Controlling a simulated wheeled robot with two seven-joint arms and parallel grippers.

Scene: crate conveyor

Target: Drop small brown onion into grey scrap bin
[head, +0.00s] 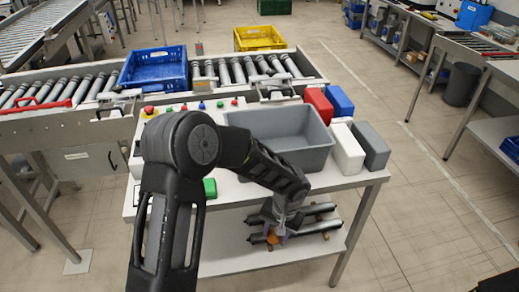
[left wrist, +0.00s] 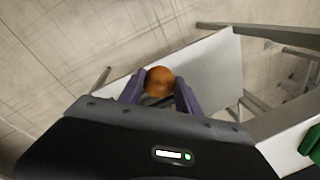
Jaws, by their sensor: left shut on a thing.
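My left gripper (head: 275,232) is shut on the small brown onion (head: 272,239), in front of the work table's near edge in the head view. In the left wrist view the round orange-brown onion (left wrist: 159,80) sits between the tips of the purple fingers. A large open grey bin (head: 318,155) stands on the table, behind my left forearm, which hides part of it. No label on it is readable, so I cannot tell if it is the scrap bin. The gripper is apart from it, lower in the picture. My right gripper is not in view.
The white table (head: 340,181) has a lower shelf (head: 225,262) with rollers. Red (head: 319,103), blue (head: 340,102), white (head: 345,150) and grey (head: 371,146) boxes flank the bin. A blue crate (head: 152,70) sits on the conveyor behind. A dark round bin (head: 461,85) stands far right.

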